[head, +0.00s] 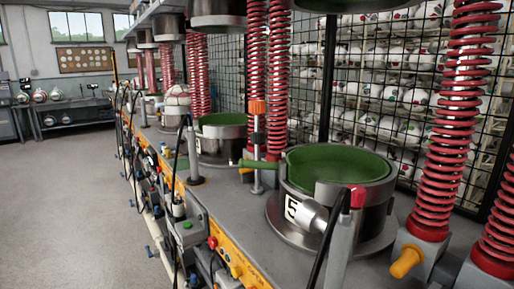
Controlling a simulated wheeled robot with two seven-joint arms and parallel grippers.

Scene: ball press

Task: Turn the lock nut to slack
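I cannot tell for sure which part is the lock nut. A thin upright metal rod with an orange cap (257,107) and a dark collar (257,138) stands beside the nearest press, and the collar looks like a nut. The nearest press mould (288,178) is a round steel cup with a green lining, marked 5. A silver cylinder (309,215) sticks out of its front. Neither of my grippers is in view.
Tall red springs (452,110) stand to the right and behind the press. A yellow knob (407,262) juts out at lower right. Open floor (70,210) lies left.

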